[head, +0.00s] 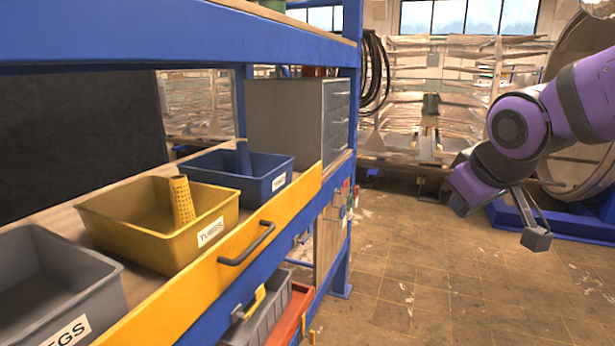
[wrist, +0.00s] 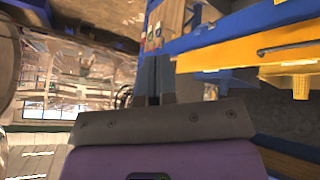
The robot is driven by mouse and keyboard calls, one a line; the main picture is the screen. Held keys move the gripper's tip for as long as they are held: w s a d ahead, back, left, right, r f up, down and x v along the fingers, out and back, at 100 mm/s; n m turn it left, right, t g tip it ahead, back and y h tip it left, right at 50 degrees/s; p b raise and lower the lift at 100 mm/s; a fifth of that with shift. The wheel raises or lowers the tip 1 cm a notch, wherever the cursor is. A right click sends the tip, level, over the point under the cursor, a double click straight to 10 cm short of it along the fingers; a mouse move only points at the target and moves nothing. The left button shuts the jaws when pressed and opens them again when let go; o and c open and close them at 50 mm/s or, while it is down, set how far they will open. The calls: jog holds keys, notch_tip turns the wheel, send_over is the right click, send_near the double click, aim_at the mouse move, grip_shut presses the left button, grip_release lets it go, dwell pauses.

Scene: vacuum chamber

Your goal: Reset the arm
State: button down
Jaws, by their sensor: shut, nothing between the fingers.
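My purple arm reaches in from the right in the head view, clear of the shelf. My gripper (head: 536,238) hangs at its end over open floor, shut and empty. In the wrist view my gripper (wrist: 153,98) shows as two dark fingers together beyond the grey mount. Nothing is held, and nothing touches the fingers.
A blue shelf rack with a yellow drawer front (head: 225,262) stands at left. It bears a grey bin (head: 100,290), a yellow bin (head: 140,238) with a yellow part, and a blue bin (head: 262,186). A blue stand (head: 575,222) is behind my arm. Middle floor is clear.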

jog(key=s+d+m+g, duration=0.1)
jog(key=s+d+m, duration=0.1)
jog(key=s, duration=0.5)
jog(key=s+d+r+m, duration=0.1)
jog(key=s+d+m, duration=0.1)
jog(key=s, duration=0.6)
jog(key=shift+d+r+m+g, duration=0.3)
jog(key=shift+d+g, duration=0.1)
jog(key=shift+d, duration=0.4)
